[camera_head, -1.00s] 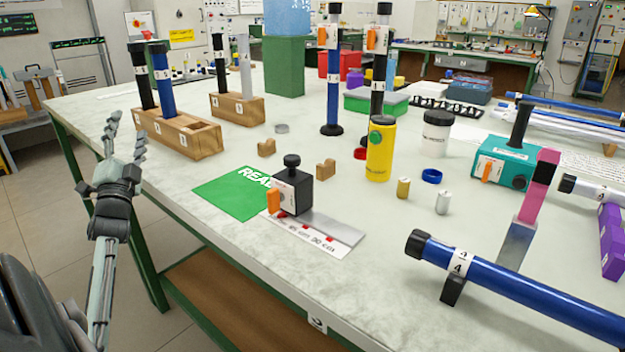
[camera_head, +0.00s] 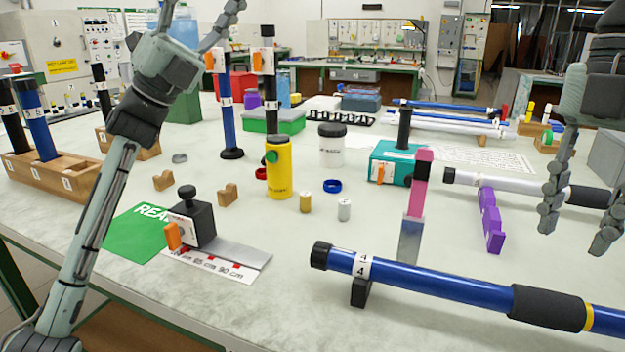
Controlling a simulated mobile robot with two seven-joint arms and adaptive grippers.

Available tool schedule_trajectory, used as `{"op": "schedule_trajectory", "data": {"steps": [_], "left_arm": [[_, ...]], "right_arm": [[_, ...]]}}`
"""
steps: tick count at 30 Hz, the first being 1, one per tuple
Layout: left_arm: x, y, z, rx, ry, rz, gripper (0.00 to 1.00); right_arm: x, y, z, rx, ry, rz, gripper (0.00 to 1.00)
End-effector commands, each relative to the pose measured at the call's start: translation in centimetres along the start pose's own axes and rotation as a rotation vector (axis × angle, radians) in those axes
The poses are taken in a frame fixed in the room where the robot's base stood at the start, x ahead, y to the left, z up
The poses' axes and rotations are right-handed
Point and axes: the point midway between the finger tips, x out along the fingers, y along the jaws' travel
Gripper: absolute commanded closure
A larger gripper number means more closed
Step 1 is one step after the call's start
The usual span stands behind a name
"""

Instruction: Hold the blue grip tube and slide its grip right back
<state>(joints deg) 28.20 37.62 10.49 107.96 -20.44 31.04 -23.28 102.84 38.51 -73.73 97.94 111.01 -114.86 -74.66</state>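The blue tube (camera_head: 432,281) marked 4 lies across the front right of the table, its black-capped end to the left. A black grip sleeve (camera_head: 548,307) sits around it towards the right, with a yellow band (camera_head: 588,318) just right of the sleeve. A small black support (camera_head: 360,291) is under its left part. The tube's right end is out of view. My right gripper (camera_head: 578,228) hangs at the right edge, fingers apart and empty, above and behind the tube. My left gripper (camera_head: 198,22) is raised at the top left, fingers spread and empty.
A pink-topped metal post (camera_head: 413,215) stands just behind the blue tube. A white tube (camera_head: 500,182) with a black grip rests near a purple rack (camera_head: 490,218). A black block with an orange lever (camera_head: 198,222) sits front left.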

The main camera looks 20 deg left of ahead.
Motion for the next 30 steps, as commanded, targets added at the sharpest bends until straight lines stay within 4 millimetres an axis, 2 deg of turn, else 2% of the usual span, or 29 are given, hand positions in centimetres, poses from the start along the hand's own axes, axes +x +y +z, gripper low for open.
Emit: {"op": "schedule_trajectory", "data": {"steps": [1,4,7,10,14,15,17,19,21,24,27,30], "left_arm": [[1.9,-0.6,-2.6,-0.008,0.084,-0.014,0.43],[4.5,-1.2,-7.9,-0.03,0.247,-0.029,0.43],[6.1,-1.8,-13.6,-0.05,0.423,-0.033,0.43],[6.4,-2.3,-19.6,-0.07,0.613,-0.022,0.43],[4.7,-2.4,-27.0,-0.084,0.882,0.018,0.43],[3.6,-2.3,-29.2,-0.07,0.975,0.027,0.43],[1.6,-1.8,-32.1,-0.014,1.131,0.03,0.43],[-1.2,-0.8,-34.9,0.088,1.335,0.03,0.43],[-4.5,1.0,-36.6,0.215,1.561,0.038,0.43],[-9.2,4.0,-36.6,0.4,1.878,0.088,0.43],[-12.5,6.7,-34.2,0.565,2.147,0.175,0.43],[-14.3,8.3,-31.0,0.691,2.348,0.278,0.43]], "right_arm": [[0.0,0.0,0.0,0.0,0.0,0.0,0.66],[0.0,0.0,0.0,0.0,0.0,0.0,0.66],[0.0,0.0,0.0,0.0,0.0,0.0,0.66],[0.0,0.0,0.0,0.0,0.0,0.0,0.66],[0.0,0.0,0.0,0.0,0.0,0.0,0.66],[0.0,0.0,0.0,0.0,0.0,0.0,0.66],[0.0,0.0,0.0,0.0,0.0,0.0,0.66],[0.0,0.0,0.0,0.0,0.0,0.0,0.66],[0.0,0.0,0.0,0.0,0.0,0.0,0.66],[0.0,0.0,0.0,0.0,0.0,0.0,0.66],[0.0,0.0,0.0,0.0,0.0,0.0,0.66],[0.0,0.0,0.0,0.0,0.0,0.0,0.66]]}}
